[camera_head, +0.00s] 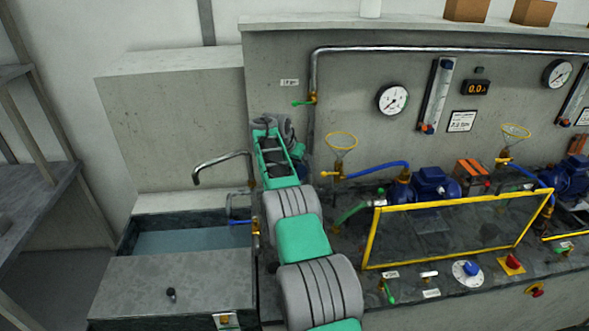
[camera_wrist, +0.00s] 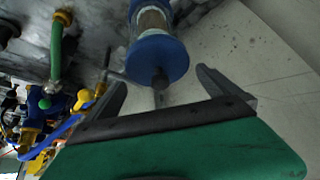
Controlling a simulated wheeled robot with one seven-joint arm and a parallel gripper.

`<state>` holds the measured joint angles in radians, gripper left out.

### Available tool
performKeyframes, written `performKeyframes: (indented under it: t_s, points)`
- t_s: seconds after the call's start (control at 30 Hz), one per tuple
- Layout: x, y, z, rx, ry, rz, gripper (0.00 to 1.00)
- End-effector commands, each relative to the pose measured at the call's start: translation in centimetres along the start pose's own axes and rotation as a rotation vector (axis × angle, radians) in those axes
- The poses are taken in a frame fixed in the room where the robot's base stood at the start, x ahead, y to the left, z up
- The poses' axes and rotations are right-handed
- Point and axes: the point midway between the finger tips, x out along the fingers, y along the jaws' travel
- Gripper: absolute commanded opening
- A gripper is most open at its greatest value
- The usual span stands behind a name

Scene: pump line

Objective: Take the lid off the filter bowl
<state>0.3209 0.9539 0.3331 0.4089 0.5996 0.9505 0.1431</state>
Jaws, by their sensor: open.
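The filter bowl (camera_wrist: 153,22) shows at the top of the wrist view as a clear-sided cylinder with a blue lid (camera_wrist: 158,58) facing my gripper. I cannot tell how deep the knob sits between the fingers. In the head view my arm hides most of the filter bowl and my fingers.
A sink (camera_head: 185,242) with a bent tap (camera_head: 222,163) lies left of my arm. A yellow-framed clear guard (camera_head: 458,232) stands to the right, before a blue pump (camera_head: 436,184). A funnel with a yellow rim (camera_head: 341,140) and a blue hose (camera_head: 380,165) are close to my arm.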

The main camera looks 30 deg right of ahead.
Motion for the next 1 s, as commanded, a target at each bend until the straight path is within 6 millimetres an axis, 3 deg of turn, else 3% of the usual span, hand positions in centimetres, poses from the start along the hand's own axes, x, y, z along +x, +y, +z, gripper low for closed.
performKeyframes:
  t_s: [0.1, 0.8, 1.0]
  points:
    - [-0.01, -0.08, 0.08, -0.001, 0.0, 0.0, 0.98]
    - [-0.08, -0.15, 0.11, -0.002, 0.0, -0.001, 0.42]
    - [-0.12, -0.15, 0.1, -0.002, 0.0, -0.001, 0.42]
